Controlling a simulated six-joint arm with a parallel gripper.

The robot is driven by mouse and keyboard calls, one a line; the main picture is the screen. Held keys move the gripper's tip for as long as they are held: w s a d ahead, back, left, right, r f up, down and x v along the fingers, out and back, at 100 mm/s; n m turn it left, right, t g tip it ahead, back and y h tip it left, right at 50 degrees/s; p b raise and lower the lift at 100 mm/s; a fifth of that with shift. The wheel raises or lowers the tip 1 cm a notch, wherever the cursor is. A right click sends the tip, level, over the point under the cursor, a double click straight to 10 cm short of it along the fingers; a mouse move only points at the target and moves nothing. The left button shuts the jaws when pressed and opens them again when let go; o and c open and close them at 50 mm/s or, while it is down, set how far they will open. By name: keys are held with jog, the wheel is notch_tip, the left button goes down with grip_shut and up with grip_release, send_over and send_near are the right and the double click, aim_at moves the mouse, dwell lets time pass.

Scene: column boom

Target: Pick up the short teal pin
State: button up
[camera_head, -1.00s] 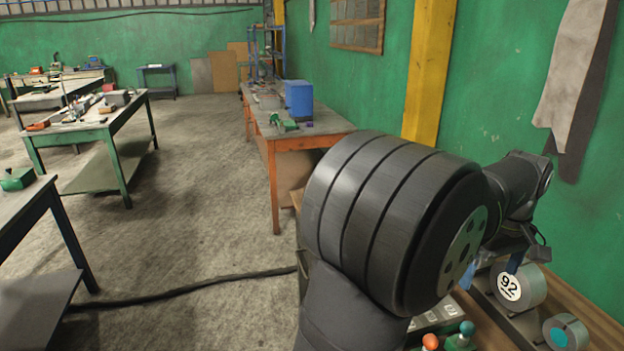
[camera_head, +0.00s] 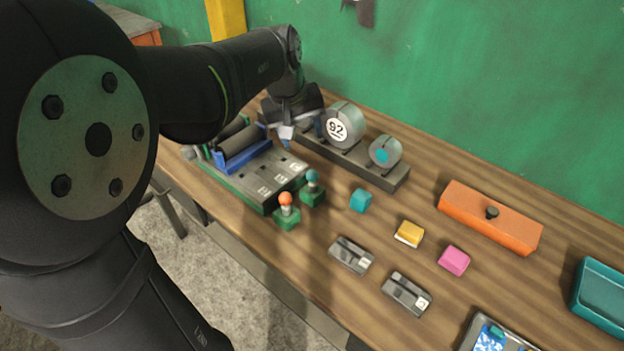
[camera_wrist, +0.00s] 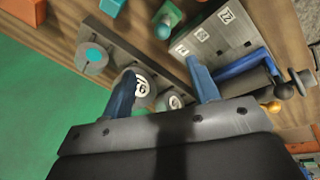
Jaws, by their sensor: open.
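A pin with a round teal head (camera_head: 313,177) stands upright on a green base in the head view, right beside the grey slotted fixture. In the wrist view it is the teal ball-topped piece (camera_wrist: 165,20) near the top edge. A small teal block (camera_head: 360,201) lies on the wooden bench to its right; I cannot tell for sure which of these is the short teal pin.
An orange-topped pin (camera_head: 286,202) stands beside the teal-headed one. Yellow (camera_head: 409,234) and pink (camera_head: 454,260) blocks, an orange box (camera_head: 488,218) and a teal tray (camera_head: 600,292) lie to the right.

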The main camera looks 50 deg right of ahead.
aim_at(311, 173)
jog(key=d+f+m, duration=0.1)
jog(key=f, duration=0.4)
jog(key=d+f+m+h, duration=0.1)
jog(key=d+f, duration=0.1)
jog(key=f, duration=0.4)
jog(key=d+f+m, duration=0.1)
jog(key=f, duration=0.4)
jog(key=shift+w+d+f+m+t+h, duration=0.2)
jog(key=shift+w+f+m+t+h, duration=0.1)
jog(key=shift+w+m+h, duration=0.1)
jog(key=c, duration=1)
